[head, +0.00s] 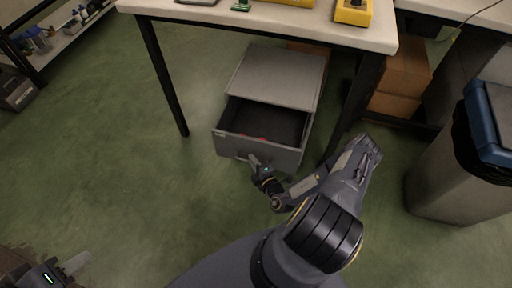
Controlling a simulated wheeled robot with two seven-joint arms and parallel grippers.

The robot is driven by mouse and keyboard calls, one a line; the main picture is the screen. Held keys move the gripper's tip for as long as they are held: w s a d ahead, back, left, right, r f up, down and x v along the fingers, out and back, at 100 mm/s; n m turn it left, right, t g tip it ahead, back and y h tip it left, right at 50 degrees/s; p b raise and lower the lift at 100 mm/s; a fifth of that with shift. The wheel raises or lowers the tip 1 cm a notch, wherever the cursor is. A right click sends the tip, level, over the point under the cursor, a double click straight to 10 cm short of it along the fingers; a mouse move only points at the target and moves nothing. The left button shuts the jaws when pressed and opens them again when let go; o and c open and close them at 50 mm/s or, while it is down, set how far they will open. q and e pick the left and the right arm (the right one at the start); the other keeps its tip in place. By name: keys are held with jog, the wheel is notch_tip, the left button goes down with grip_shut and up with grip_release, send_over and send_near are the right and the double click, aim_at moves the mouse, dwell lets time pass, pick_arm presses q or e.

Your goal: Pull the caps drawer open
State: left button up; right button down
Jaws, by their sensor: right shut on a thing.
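The caps drawer (231,144) is the grey drawer of a low grey cabinet (277,73) under the table. It is pulled out toward me, and its dark inside shows with something small and red in it. My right gripper (252,160) is at the drawer's front face, shut on the drawer handle, which the fingers mostly hide. My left gripper (76,263) is at the bottom left corner, far from the drawer. Its fingers are only partly in view, and I cannot tell whether it is open.
The white table (290,23) stands above the cabinet, with a black leg (163,75) to its left. Cardboard boxes (402,78) and a grey bin (440,180) with a blue lid stand at the right. A shelf (70,35) is at the upper left. The green floor at left is clear.

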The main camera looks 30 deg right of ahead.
jog(key=shift+s+a, duration=1.1)
jog(key=shift+a, duration=0.15)
jog(key=c, duration=1.5)
grip_release()
jog(key=s, duration=0.2)
jog(key=s+p, duration=0.1)
jog(key=s, duration=0.2)
jog(key=s+r, duration=0.1)
jog(key=s, duration=0.1)
jog(key=shift+s+a+p, duration=0.25)
jog(key=shift+s+p, duration=0.1)
jog(key=shift+p, duration=0.05)
